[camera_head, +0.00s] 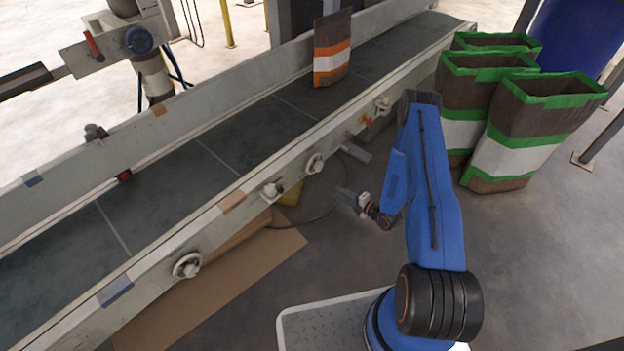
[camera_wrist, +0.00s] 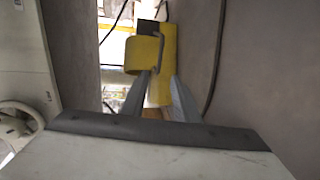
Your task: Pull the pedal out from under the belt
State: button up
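The yellow pedal (camera_head: 291,193) is on the floor below the near side of the conveyor belt (camera_head: 180,176), partly hidden by the belt's side rail. In the wrist view the pedal (camera_wrist: 144,53) shows as a yellow housing with a dark part and a thin bent bar. My gripper (camera_head: 346,196) is low beside the belt, to the right of the pedal. In the wrist view my gripper's two fingers (camera_wrist: 162,82) are apart, with yellow pedal surface visible between and beyond them. I cannot tell whether they touch it.
A dark cable (camera_head: 318,215) runs on the floor by the pedal. A cardboard sheet (camera_head: 225,278) lies below the belt's edge. Knobs (camera_head: 272,190) stick out from the rail. Several green-rimmed bags (camera_head: 515,150) stand at right. An orange-banded bag (camera_head: 331,62) stands on the belt.

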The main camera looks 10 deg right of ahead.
aim_at(316, 180)
jog(key=x, duration=1.6)
jog(key=shift+w+a, duration=0.15)
jog(key=shift+w, duration=0.1)
grip_shut()
